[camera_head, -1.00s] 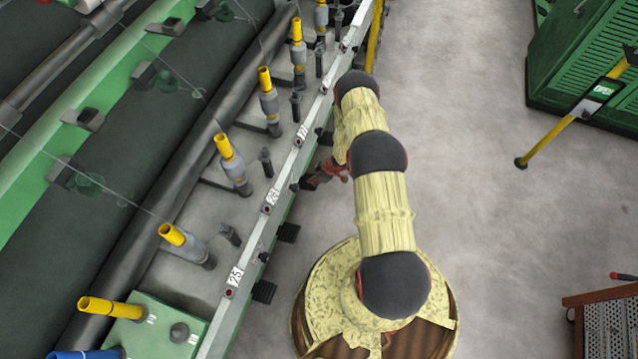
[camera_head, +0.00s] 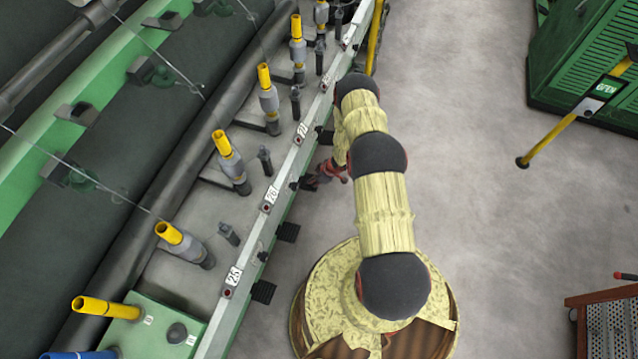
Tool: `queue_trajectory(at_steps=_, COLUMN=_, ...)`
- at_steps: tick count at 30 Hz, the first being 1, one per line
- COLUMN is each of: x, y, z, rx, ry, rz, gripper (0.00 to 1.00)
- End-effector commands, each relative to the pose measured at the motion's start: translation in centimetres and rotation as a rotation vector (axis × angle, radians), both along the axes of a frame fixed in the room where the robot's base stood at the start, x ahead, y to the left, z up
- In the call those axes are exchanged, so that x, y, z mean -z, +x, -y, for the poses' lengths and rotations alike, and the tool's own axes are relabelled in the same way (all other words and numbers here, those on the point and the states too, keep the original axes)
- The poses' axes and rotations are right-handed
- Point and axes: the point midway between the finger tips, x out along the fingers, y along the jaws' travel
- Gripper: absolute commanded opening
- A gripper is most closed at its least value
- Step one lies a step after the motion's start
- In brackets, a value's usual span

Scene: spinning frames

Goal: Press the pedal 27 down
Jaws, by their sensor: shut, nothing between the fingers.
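My gripper (camera_head: 322,180), dark with red parts, is low beside the machine's front rail, left of my arm. It is shut and empty. A small dark pedal (camera_head: 305,184) sticks out from the rail right at its tips; I cannot tell whether they touch or whether the pedal is pressed. Another pedal (camera_head: 324,137) is farther up the rail, partly beside my arm. The number plate (camera_head: 301,131) above plate 26 is too blurred to read surely. Which pedal belongs to number 27 is unclear from this angle.
Plates 26 (camera_head: 271,197) and 25 (camera_head: 234,275) are lower on the rail (camera_head: 250,244). Yellow bobbins (camera_head: 222,143) stand behind the rail.

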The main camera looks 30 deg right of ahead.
Motion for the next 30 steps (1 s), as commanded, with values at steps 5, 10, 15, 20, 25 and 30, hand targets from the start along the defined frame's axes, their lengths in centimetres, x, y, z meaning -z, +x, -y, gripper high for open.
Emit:
queue_trajectory(at_steps=5, x=0.8, y=0.0, z=0.0, rx=0.0, ry=0.0, rz=0.0, gripper=0.0)
queue_trajectory(at_steps=10, x=1.4, y=0.0, z=0.0, rx=0.0, ry=0.0, rz=0.0, gripper=0.0)
queue_trajectory(at_steps=15, x=2.0, y=0.0, z=0.0, rx=0.0, ry=0.0, rz=0.0, gripper=0.0)
queue_trajectory(at_steps=20, x=2.6, y=0.0, z=0.0, rx=0.0, ry=0.0, rz=0.0, gripper=0.0)
queue_trajectory(at_steps=25, x=3.2, y=0.0, z=0.0, rx=0.0, ry=0.001, rz=-0.001, gripper=0.0)
queue_trajectory(at_steps=30, x=3.6, y=-0.1, z=0.0, rx=0.0, ry=0.001, rz=-0.001, gripper=0.0)
